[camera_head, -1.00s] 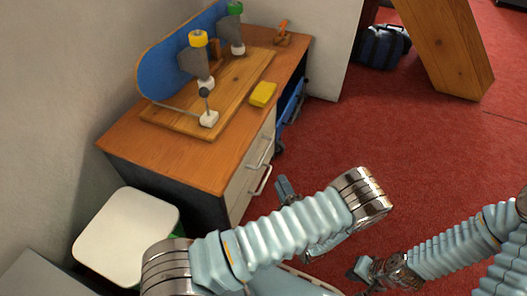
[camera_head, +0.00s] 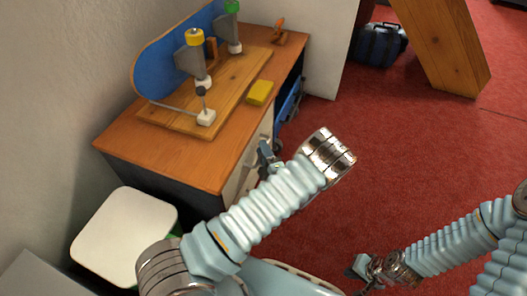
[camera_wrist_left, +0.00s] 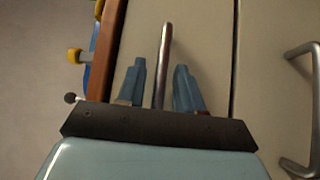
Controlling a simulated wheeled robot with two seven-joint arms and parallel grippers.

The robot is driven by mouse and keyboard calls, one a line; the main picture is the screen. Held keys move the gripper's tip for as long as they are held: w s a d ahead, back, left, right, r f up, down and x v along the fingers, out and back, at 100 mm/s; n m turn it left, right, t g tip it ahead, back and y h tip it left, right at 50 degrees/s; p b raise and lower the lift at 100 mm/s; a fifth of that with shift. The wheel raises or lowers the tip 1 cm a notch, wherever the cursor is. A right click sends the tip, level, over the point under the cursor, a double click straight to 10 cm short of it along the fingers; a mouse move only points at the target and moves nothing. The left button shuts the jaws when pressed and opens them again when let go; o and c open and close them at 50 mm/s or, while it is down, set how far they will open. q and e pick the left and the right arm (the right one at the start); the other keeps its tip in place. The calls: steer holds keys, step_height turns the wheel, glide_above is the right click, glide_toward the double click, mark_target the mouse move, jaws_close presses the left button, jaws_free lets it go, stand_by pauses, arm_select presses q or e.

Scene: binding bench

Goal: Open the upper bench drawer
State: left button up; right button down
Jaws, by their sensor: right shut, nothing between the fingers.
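The upper drawer (camera_wrist_left: 205,40) is a pale front just under the wooden bench top's edge, and it looks shut. Its metal bar handle (camera_wrist_left: 166,40) runs upright in the left wrist view. My left gripper (camera_wrist_left: 160,70) is open, with one blue finger on each side of the handle; I cannot tell whether either finger touches it. In the head view my left gripper (camera_head: 268,153) is at the drawer side of the bench, and my arm hides much of the fronts. My right gripper (camera_head: 361,267) is shut and empty, low over the red floor.
A lower drawer (camera_wrist_left: 260,90) with its own handle (camera_wrist_left: 300,50) lies beside the upper one. The bench top (camera_head: 190,163) holds a wooden board with clamps and a yellow block (camera_head: 260,92). A white stool (camera_head: 122,235) stands at front left. Red floor (camera_head: 420,150) is open to the right.

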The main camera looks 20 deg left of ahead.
arm_select(q)
steer(key=shift+c, duration=0.5)
jaws_close()
steer(key=shift+d, duration=0.1)
